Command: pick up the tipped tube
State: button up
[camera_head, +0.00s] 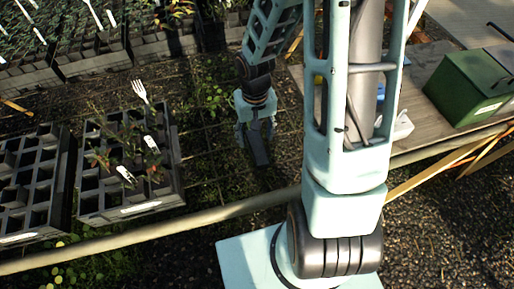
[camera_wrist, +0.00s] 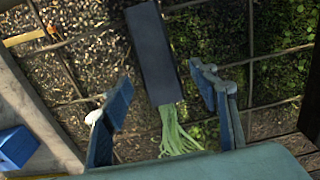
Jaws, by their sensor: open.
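The tipped tube (camera_wrist: 152,50) is a dark, straight-sided tube lying on the wire-mesh bench, with pale green strands (camera_wrist: 173,132) spilling from its near end. In the wrist view it runs from the top middle down between my fingers. My gripper (camera_wrist: 160,80) is open, one finger on each side of the tube, with visible gaps on both sides. In the head view my gripper (camera_head: 256,128) points down over the mesh, and the dark tube (camera_head: 259,153) shows at its fingers. I cannot tell the exact height between them.
A black cell tray (camera_head: 158,206) with seedlings, white labels and a white fork stands left of my gripper, beside another tray (camera_head: 66,190). A bench rail (camera_head: 225,212) runs in front. A green box (camera_head: 465,90) stands at right. A blue object (camera_wrist: 15,147) lies at left in the wrist view.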

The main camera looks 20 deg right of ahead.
jog(key=shift+f, duration=1.35)
jog(key=shift+c, duration=0.7)
jog(key=c, duration=1.2)
